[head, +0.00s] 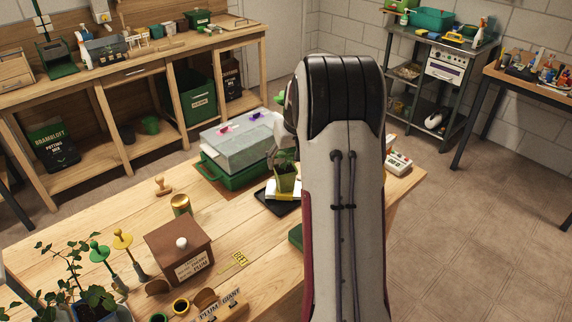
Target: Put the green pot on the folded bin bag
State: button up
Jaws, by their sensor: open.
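A small green pot (284,182) with a leafy seedling stands upright near the middle of the wooden table, just left of my arm. I cannot tell whether the black thing is the folded bin bag or a tray. My arm covers the area to the right of the pot. My gripper is hidden behind my arm, so I cannot see its fingers or how close they are to the pot.
A green case with a grey lid (230,178) stands behind the pot. A brown box with a white knob (180,252), a tin (181,205) and a stamp (162,186) are left. A dark green thing (295,237) is partly behind my arm.

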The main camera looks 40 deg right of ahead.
jog(key=shift+v, duration=2.85)
jog(key=shift+a, duration=0.15)
jog(key=s+a+r+n, duration=0.1)
jog(key=s+a+r, duration=0.25)
jog(key=a, duration=0.45)
jog(key=s+a+r+n, duration=0.1)
jog(key=s+a+r, duration=0.25)
jog(key=a, duration=0.35)
jog(key=s+a+r, duration=0.2)
jog(key=a+r, duration=0.2)
jog(key=a, duration=0.4)
jog(key=s+a+f+n, duration=0.1)
jog(key=s+a, duration=0.5)
jog(key=s, duration=0.3)
jog(key=s+a+f+n+t+y, duration=0.1)
jog(key=s+a, duration=0.5)
jog(key=s, duration=0.4)
jog(key=shift+a+f+n+t+y, duration=0.15)
jog(key=shift+a+n+t+y, duration=0.15)
jog(key=shift+a, duration=0.1)
